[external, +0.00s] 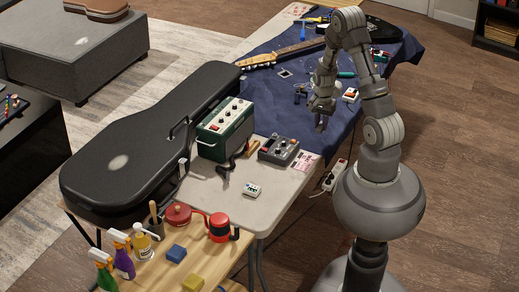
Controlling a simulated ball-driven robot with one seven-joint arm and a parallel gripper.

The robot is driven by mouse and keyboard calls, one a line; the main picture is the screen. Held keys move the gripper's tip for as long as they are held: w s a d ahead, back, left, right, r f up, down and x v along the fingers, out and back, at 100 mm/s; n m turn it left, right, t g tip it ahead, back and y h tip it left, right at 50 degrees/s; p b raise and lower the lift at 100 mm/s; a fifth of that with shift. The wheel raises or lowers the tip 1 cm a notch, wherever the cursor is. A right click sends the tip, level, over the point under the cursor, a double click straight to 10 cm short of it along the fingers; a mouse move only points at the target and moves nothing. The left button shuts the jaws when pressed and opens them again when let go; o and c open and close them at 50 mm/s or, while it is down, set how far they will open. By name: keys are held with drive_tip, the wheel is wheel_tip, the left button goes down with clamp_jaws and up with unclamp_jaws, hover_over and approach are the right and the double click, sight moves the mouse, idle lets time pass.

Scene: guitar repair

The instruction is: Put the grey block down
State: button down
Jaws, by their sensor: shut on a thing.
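My gripper (321,113) is above the blue cloth (341,121) near the table's right edge, pointing down. It is shut on a small dark grey piece (320,125), which looks like the grey block. The piece shows only as a small shape below the fingers. I cannot tell how far it is above the cloth.
A grey pedal box (278,150) and a green amplifier (225,129) stand nearby. A black guitar case (125,165) lies at left. A red-and-white item (350,95) and a guitar (297,50) lie on the cloth. The pale tabletop (283,198) has bare room.

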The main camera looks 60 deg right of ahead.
drive_tip(key=shift+m, duration=0.5)
drive_tip(key=f, duration=0.1)
drive_tip(key=s+d+f, duration=0.1)
drive_tip(key=f, duration=0.1)
drive_tip(key=s+d+f, duration=0.1)
drive_tip(key=f, duration=0.1)
drive_tip(key=shift+s+d+f, duration=0.15)
drive_tip(key=shift+s+d, duration=0.05)
drive_tip(key=shift+w+d+f, duration=0.15)
drive_tip(key=shift+f, duration=0.15)
drive_tip(key=b, duration=0.4)
hover_over(309, 129)
drive_tip(key=shift+f, duration=0.85)
drive_tip(key=shift+f+b, duration=0.95)
drive_tip(key=shift+f, duration=0.7)
drive_tip(key=shift+f, duration=0.1)
drive_tip(key=shift+f, duration=0.15)
drive_tip(key=c, duration=1)
unclamp_jaws()
